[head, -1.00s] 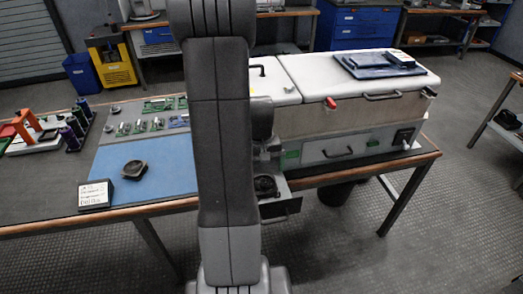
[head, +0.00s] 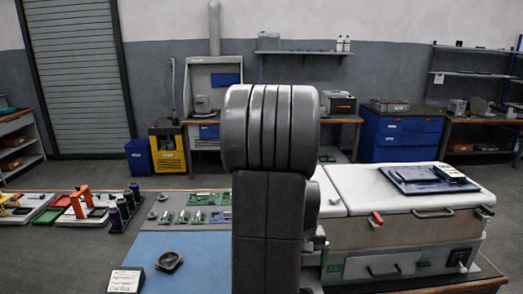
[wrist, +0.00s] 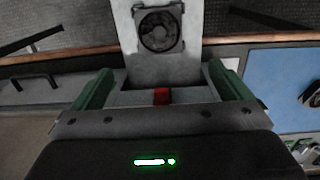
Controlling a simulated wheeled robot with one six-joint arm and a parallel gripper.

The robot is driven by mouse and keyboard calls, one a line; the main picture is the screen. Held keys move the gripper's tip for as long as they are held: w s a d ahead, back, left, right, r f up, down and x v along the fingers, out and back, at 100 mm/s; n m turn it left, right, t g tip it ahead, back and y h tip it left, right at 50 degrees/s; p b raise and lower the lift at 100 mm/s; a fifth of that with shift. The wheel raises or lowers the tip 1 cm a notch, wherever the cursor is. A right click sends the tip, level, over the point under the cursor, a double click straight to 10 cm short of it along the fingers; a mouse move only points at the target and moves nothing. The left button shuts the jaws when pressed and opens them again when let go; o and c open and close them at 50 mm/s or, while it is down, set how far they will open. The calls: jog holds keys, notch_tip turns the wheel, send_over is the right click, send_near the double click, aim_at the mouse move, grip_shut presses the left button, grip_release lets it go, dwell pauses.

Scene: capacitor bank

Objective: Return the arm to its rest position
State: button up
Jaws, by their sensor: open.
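My arm (head: 268,130) rises through the middle of the head view and hides part of the bench and machine behind it. My gripper (wrist: 160,88) shows only in the wrist view, with its two green fingers spread apart. No object is held between them.
The white-lidded machine (head: 350,185) stands right of my arm, with a dark blue tray (head: 410,181) on its lid. A blue mat (head: 200,262), a small dark dish (head: 169,262) and a lettered sign (head: 125,281) are left. Blue cabinets (head: 400,135) stand behind.

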jog(key=f, duration=1.3)
jog(key=shift+s+d+f, duration=0.2)
jog(key=shift+r, duration=0.15)
notch_tip(320, 180, up, 13)
notch_tip(320, 180, down, 13)
jog(key=shift+f, duration=0.1)
jog(key=shift+r+p, duration=0.75)
jog(key=shift+r, duration=0.2)
notch_tip(320, 180, up, 6)
jog(key=p, duration=0.3)
jog(key=shift+f+p, duration=0.15)
jog(key=shift+p, duration=0.25)
jog(key=shift+w+f+b, duration=0.15)
jog(key=shift+f+b, duration=0.45)
jog(key=shift+b, duration=0.5)
jog(key=shift+d+r+b, duration=0.1)
jog(key=shift+b, duration=0.75)
